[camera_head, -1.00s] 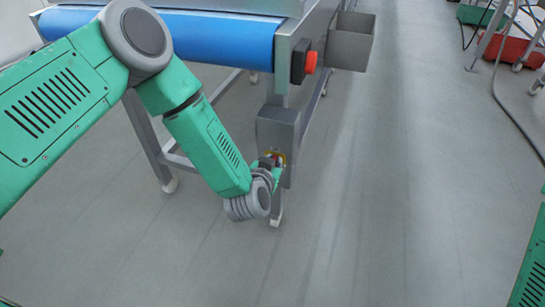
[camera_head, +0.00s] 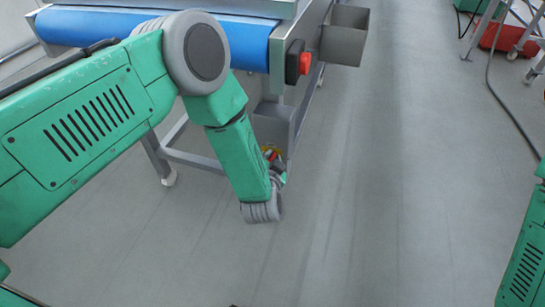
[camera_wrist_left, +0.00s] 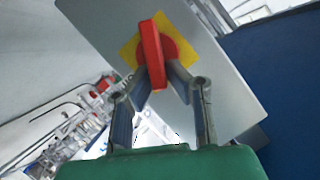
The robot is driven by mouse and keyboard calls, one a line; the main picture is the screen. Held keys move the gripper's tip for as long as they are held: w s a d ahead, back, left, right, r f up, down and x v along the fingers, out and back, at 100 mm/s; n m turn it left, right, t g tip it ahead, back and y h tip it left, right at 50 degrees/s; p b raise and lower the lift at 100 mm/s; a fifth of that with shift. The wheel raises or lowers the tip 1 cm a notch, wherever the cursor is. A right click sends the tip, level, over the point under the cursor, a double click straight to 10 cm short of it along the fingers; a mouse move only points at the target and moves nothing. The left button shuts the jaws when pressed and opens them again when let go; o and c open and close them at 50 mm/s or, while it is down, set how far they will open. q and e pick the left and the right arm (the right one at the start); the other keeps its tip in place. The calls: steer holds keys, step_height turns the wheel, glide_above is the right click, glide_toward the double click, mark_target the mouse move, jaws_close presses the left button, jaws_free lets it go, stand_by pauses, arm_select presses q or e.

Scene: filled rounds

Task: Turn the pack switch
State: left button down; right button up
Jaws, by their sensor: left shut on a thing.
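The pack switch has a red handle (camera_wrist_left: 151,55) on a yellow plate (camera_wrist_left: 128,52), fixed to the face of a grey box (camera_wrist_left: 212,88). In the wrist view the handle stands tilted slightly. My left gripper (camera_wrist_left: 161,78) is shut on the lower part of the red handle, one finger on each side. In the head view the grey box (camera_head: 270,122) hangs on the conveyor's leg, and the switch is a small red and yellow patch partly hidden by my left gripper (camera_head: 273,164). My right gripper is out of view.
Above the box is a conveyor with a blue belt (camera_head: 120,30). A red button (camera_head: 305,63) on a black housing and a grey bin (camera_head: 345,38) are on its right end. Open floor (camera_head: 390,200) lies to the right, with a cable farther off.

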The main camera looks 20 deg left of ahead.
arm_select(q)
steer(key=shift+s+d, duration=0.1)
steer(key=c, duration=1.6)
jaws_free()
steer(key=v, duration=1.2)
